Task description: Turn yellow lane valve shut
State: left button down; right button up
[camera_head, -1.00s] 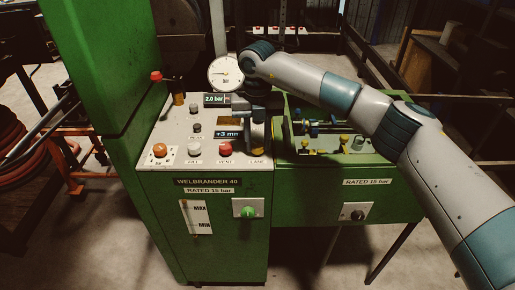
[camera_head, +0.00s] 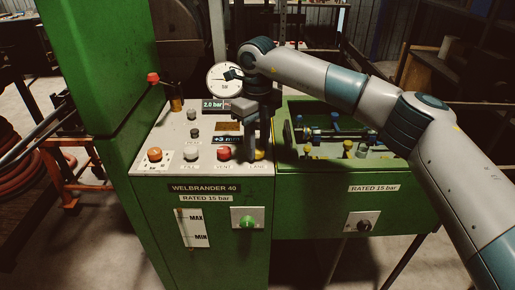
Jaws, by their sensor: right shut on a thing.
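The yellow lane valve (camera_head: 260,155) is a small yellow knob on the grey panel top, above the label LANE. My right gripper (camera_head: 254,150) points down at it from above. Its fingers are shut on the knob and hide much of it, so its exact turn is hard to read. The pressure gauge (camera_head: 219,79) stands behind, partly covered by my wrist. The small display (camera_head: 213,105) reads 2.0 bar. My left gripper is not in view.
The panel carries a red vent button (camera_head: 224,153), a white fill button (camera_head: 194,154) and an orange button (camera_head: 154,154). A red-topped lever (camera_head: 153,79) stands at the left. A green tray (camera_head: 397,162) with valves and fittings lies right of the panel.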

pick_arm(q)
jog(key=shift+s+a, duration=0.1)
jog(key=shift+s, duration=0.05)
pick_arm(e)
jog(key=shift+r, duration=0.1)
jog(key=o, duration=1)
jog(key=shift+o, duration=0.2)
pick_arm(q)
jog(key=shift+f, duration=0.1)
pick_arm(e)
jog(key=shift+r, duration=0.45)
notch_tip(320, 180, up, 12)
jog(key=b, duration=0.2)
notch_tip(320, 180, up, 4)
jog(key=r, duration=0.1)
send_over(257, 148)
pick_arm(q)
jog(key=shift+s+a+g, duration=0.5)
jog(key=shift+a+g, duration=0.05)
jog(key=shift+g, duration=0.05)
pick_arm(e)
jog(key=shift+d+f, duration=0.1)
jog(key=shift+f, duration=0.15)
